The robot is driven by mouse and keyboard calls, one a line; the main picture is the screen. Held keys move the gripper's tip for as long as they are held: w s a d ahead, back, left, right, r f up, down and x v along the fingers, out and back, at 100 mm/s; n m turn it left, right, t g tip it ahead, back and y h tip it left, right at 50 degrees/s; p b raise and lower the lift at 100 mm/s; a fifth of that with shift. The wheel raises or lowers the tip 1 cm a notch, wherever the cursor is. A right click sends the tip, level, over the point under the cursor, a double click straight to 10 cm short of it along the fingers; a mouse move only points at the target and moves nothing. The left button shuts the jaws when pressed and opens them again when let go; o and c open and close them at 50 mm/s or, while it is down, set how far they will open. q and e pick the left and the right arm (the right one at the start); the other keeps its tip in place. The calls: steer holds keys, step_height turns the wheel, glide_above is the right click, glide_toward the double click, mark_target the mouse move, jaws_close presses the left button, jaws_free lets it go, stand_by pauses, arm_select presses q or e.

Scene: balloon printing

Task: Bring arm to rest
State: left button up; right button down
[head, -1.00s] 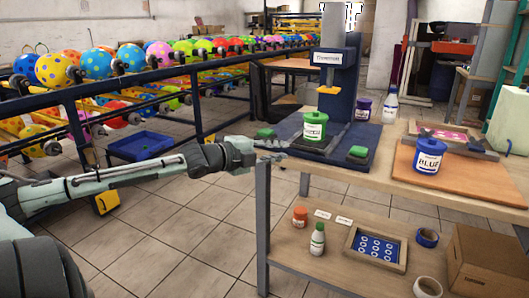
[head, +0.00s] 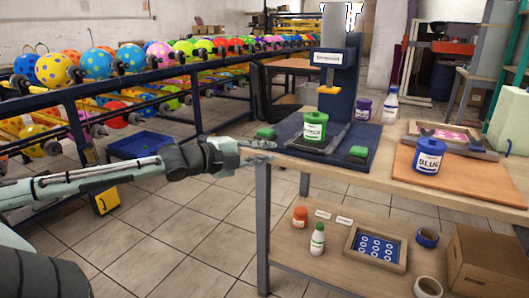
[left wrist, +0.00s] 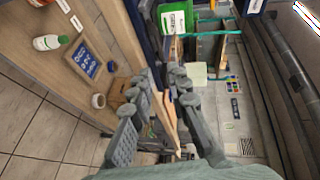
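My right gripper is not in view.
A blue pot (head: 428,157) stands on an orange board at the right. A press (head: 334,77) rises behind the green pot. A lower shelf holds bottles, a framed screen (head: 375,246) and tape rolls. A rack of balloons (head: 130,65) fills the left. Tiled floor between is largely clear.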

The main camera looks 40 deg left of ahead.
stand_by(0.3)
arm_select(q)
steer(key=s+a+f+n+g+y, duration=0.1)
steer(key=s+a+f+n+y, duration=0.15)
steer(key=f, duration=0.45)
steer(key=s+a+f+n+g+y, duration=0.1)
steer(key=s+a+f+n+g, duration=0.1)
steer(key=s+a+f+n, duration=0.3)
steer(key=s+d+f+n+g+y, duration=0.1)
steer(key=s+d+f+n+g, duration=0.2)
steer(key=f, duration=0.6)
steer(key=s+d+f+g, duration=0.1)
steer(key=s+d+f, duration=0.1)
steer(key=s+f, duration=0.45)
steer(key=s+d+f+n+g, duration=0.2)
steer(key=s+d+f+n, duration=0.1)
steer(key=d+f, duration=0.4)
steer(key=s+d+f+n+g, duration=0.3)
steer(key=d+f, duration=0.4)
steer(key=d, duration=0.7)
steer(key=shift+s+d+f+n+g+h+p, duration=0.15)
steer(key=shift+s+f+n+g+h+p, duration=0.25)
steer(key=shift+s, duration=0.55)
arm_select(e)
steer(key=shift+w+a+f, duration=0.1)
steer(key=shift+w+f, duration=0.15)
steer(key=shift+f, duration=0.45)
